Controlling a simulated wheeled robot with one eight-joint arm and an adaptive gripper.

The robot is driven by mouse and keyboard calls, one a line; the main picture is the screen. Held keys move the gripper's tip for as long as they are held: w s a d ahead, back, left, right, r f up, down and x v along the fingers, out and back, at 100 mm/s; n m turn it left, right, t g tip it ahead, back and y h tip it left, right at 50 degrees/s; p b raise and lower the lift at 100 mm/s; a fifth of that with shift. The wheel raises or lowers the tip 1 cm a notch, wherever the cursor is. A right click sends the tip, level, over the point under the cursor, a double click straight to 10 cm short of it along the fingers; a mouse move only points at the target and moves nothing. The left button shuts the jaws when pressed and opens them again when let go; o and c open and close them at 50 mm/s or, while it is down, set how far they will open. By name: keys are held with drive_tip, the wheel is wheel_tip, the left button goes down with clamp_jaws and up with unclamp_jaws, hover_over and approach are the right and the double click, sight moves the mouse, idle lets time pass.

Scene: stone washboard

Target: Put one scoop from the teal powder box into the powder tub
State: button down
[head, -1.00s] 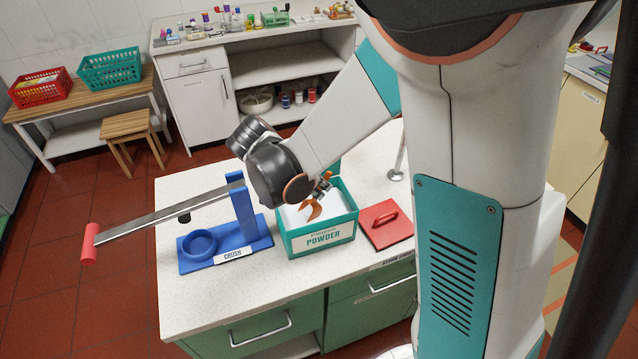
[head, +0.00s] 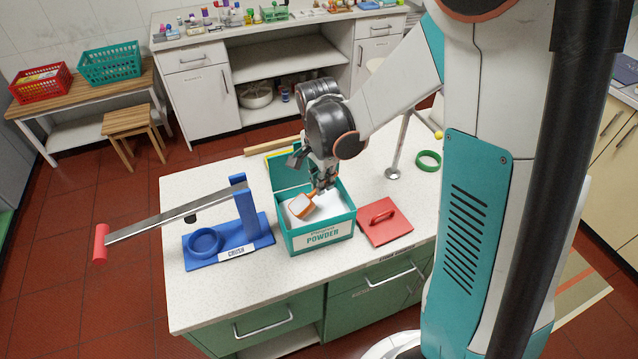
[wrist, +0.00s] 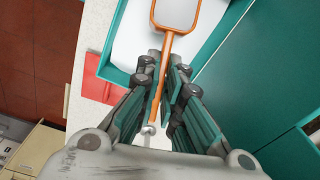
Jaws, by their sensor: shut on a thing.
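The teal powder box (head: 320,238) stands open on the counter, with white powder inside and its lid raised at the back. My gripper (head: 325,188) is over the box, shut on the handle of an orange scoop (head: 302,206). The scoop's bowl is inside the box opening, at or just above the powder. In the wrist view the jaws (wrist: 162,68) pinch the scoop's handle, and the scoop's bowl (wrist: 176,14) looks pale grey-white inside. I cannot tell how much powder it holds. I cannot make out the powder tub.
A blue press (head: 228,245) with a long lever stands left of the box. A red lid (head: 385,222) with a handle lies to the right. A metal stand (head: 393,173) and a green ring (head: 428,161) are behind it. The counter's front left is clear.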

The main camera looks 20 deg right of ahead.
drive_tip(key=shift+w+d+r+g+y+p, duration=0.15)
drive_tip(key=shift+d+r+y+p, duration=0.1)
drive_tip(key=shift+d+r+y, duration=0.45)
drive_tip(key=shift+w+d+r+g+y+p, duration=0.2)
drive_tip(key=shift+d+r+y, duration=0.35)
drive_tip(key=shift+r+y, duration=0.2)
drive_tip(key=shift+w+d+r+g+y, duration=0.15)
drive_tip(key=shift+d+r+y, duration=0.4)
drive_tip(key=shift+d+r, duration=0.15)
drive_tip(key=shift+w+d+r+g+y, duration=0.1)
drive_tip(key=shift+d+r+y, duration=0.4)
drive_tip(key=shift+d+r, duration=0.2)
